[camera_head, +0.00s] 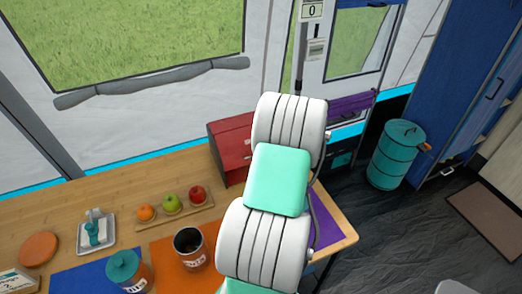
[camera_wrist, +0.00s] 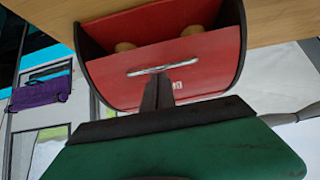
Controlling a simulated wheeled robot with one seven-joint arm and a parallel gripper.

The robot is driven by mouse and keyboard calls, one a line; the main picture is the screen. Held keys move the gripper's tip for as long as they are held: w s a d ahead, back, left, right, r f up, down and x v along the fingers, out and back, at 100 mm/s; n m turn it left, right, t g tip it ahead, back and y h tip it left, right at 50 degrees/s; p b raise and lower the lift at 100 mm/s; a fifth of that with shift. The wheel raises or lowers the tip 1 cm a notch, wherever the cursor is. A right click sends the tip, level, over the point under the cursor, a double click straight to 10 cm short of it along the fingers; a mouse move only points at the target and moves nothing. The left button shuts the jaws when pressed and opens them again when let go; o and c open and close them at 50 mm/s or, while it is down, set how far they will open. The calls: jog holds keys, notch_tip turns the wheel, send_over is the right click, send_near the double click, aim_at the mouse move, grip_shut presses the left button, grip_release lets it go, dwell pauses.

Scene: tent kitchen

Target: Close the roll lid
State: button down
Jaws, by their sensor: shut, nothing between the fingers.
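A red box (camera_head: 229,140) with a roll lid stands at the back of the wooden table, mostly hidden behind my arm in the head view. In the wrist view, its red lid (camera_wrist: 205,62) has a silver bar handle (camera_wrist: 162,69). The box is partly open, with a dark gap between the lid and the table side and two brown rounded things (camera_wrist: 192,30) inside. My gripper (camera_wrist: 158,78) is shut and empty, its dark fingertips at the handle in the picture. I cannot tell whether they touch it. My gripper is hidden in the head view.
The table (camera_head: 180,175) also holds a tray of fruit (camera_head: 174,212), a metal pot (camera_head: 190,248), a teal canister (camera_head: 125,270) and a small white tray (camera_head: 96,237), all left of my arm. A teal bin (camera_head: 395,155) stands on the floor at right.

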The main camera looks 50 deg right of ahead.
jog(key=s+f+b, duration=0.1)
jog(key=s+a+f+b, duration=0.1)
jog(key=f, duration=0.1)
jog(key=f+b, duration=0.1)
jog(key=b, duration=0.1)
jog(key=shift+s+a+f, duration=0.15)
jog(key=shift+s+a, duration=0.2)
jog(key=shift+s, duration=0.05)
